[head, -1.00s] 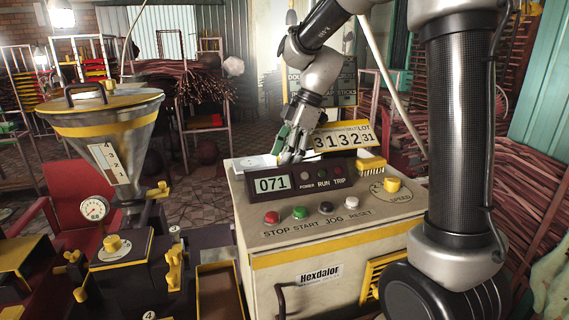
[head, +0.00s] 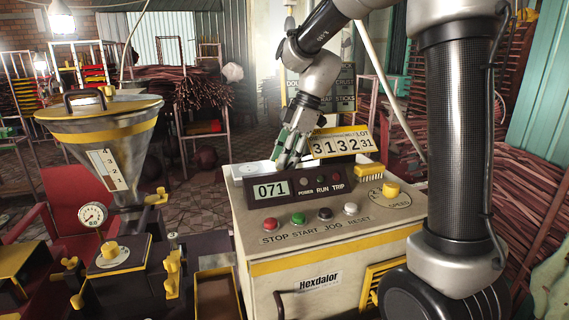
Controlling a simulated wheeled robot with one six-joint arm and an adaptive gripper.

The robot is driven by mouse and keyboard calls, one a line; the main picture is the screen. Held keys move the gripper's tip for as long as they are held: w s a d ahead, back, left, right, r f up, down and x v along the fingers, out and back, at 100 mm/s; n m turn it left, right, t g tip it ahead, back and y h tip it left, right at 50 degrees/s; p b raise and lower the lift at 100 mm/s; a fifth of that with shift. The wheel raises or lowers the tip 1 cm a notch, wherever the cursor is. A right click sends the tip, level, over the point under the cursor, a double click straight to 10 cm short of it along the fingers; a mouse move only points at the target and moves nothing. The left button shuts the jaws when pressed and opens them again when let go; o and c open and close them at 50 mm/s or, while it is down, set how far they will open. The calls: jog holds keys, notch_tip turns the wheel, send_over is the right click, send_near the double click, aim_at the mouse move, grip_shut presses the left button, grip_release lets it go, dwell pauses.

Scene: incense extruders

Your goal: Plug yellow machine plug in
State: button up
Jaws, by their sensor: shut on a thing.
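My gripper (head: 286,160) reaches down behind the control panel of the cream machine cabinet (head: 345,248), over the back left of its top. Its fingers point down and a little left, with green parts along them. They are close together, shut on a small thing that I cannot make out. A white tray-like part (head: 248,169) lies just left of the fingertips. No yellow plug or socket can be clearly told.
A number sign (head: 340,144) stands right of my gripper and a yellow brush-like block (head: 369,172) sits on the cabinet. A yellow-banded hopper (head: 100,125) stands at left. Bundles of sticks (head: 180,85) fill racks behind.

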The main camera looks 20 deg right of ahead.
notch_tip(320, 180, up, 9)
jog(key=shift+r, duration=0.1)
dwell(0.5)
